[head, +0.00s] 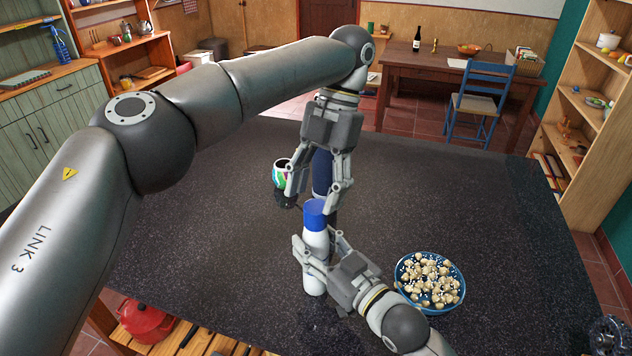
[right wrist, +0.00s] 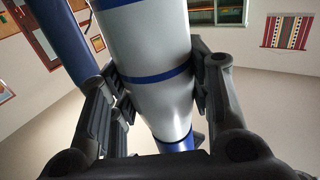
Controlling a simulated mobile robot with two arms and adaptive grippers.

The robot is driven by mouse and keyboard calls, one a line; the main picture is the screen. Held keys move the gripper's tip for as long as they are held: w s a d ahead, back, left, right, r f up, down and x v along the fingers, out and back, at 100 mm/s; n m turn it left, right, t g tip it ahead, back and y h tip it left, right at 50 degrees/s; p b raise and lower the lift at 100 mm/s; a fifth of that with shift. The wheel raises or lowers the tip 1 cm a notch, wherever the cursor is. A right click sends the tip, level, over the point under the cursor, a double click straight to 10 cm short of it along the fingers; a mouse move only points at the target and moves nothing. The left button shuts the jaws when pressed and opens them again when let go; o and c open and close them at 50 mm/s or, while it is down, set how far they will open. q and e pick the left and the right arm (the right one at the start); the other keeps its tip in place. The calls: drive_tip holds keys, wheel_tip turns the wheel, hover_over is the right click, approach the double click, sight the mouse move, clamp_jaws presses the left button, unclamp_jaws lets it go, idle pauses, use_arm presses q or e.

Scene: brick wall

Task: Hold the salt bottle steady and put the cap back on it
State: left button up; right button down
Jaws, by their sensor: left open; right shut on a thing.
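The salt bottle (head: 315,244) is white and stands upright near the middle of the counter. The blue cap (head: 314,215) sits at its top in the head view; I cannot tell how firmly it is seated. My right gripper (head: 318,262) is shut around the bottle's body from the right. In the right wrist view the white bottle (right wrist: 145,60) with blue bands lies between the finger pads, its narrow blue end (right wrist: 176,146) at the bottom of the picture. My left gripper (head: 313,202) points down, open, its fingers apart around the cap's height; contact cannot be told.
A dark blue cylinder (head: 322,172) stands just behind the bottle, partly hidden by my left fingers. A colourful mug (head: 281,174) is to its left. A blue bowl (head: 456,307) of pale pieces is to the right.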

use_arm(q)
drive_tip(key=n, duration=0.5)
drive_tip(key=shift+n+t, duration=0.3)
drive_tip(key=n, duration=0.4)
drive_tip(key=shift+d+n, duration=0.1)
drive_tip(key=shift+n, duration=0.3)
drive_tip(key=n, duration=0.4)
drive_tip(key=shift+r+n+t+h, duration=0.1)
drive_tip(key=shift+n+t+h, duration=0.3)
drive_tip(key=n, duration=0.5)
drive_tip(key=shift+r, duration=0.15)
drive_tip(key=n, duration=0.4)
drive_tip(key=shift+r+n+t+h, duration=0.2)
drive_tip(key=shift+n+t+h, duration=0.1)
drive_tip(key=shift+n+t, duration=0.1)
drive_tip(key=n, duration=0.5)
drive_tip(key=shift+r, duration=0.3)
drive_tip(key=n, duration=0.3)
drive_tip(key=n+t, duration=0.1)
drive_tip(key=shift+r+n+h, duration=0.35)
drive_tip(key=shift+n+h, duration=0.05)
drive_tip(key=n, duration=0.4)
drive_tip(key=shift+s+r, duration=0.1)
drive_tip(key=shift+r, duration=0.2)
